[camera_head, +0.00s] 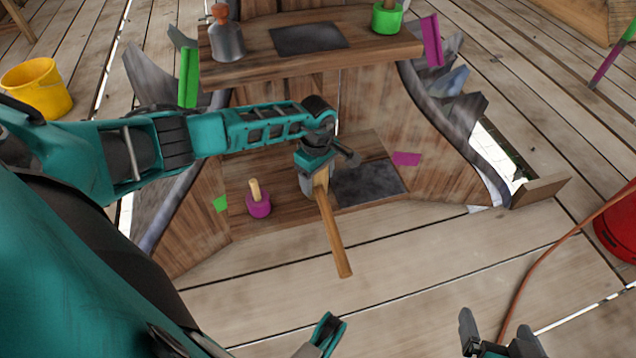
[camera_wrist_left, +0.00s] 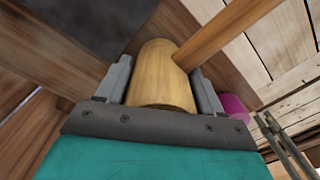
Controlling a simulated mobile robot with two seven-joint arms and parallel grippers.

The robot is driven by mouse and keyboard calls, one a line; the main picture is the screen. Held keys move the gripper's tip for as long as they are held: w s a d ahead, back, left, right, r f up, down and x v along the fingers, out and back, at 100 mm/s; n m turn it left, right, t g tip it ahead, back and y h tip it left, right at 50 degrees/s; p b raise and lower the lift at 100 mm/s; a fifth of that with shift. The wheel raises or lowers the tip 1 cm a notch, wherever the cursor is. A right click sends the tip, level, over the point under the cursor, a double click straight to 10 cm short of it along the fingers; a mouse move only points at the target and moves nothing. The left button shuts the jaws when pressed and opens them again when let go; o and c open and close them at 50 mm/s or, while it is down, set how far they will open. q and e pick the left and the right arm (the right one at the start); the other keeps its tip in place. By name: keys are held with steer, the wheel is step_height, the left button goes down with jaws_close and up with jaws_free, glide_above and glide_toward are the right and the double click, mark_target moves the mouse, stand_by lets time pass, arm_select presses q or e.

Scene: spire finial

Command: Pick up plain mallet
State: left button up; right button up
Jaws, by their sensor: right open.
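The plain wooden mallet (camera_head: 333,230) is at the lower shelf of the wooden structure, its handle slanting down and right past the shelf's front edge. My left gripper (camera_head: 318,178) is over the mallet's head and mostly hides it in the head view. In the left wrist view, the round wooden mallet head (camera_wrist_left: 162,82) lies between the left gripper's fingers (camera_wrist_left: 163,90), which sit flush against both its sides. The handle runs off to the upper right there. My right gripper (camera_head: 497,328) is open and empty at the bottom right, well away from the mallet.
A magenta piece with a wooden peg (camera_head: 258,203) stands left of the mallet on the lower shelf. A dark panel (camera_head: 368,183) lies right of it. The upper shelf (camera_head: 385,48) carries a grey bell-shaped piece (camera_head: 227,42) and a green pot (camera_head: 386,19).

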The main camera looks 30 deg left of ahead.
arm_select(q)
steer(key=shift+r, duration=0.1)
steer(key=c, duration=0.7)
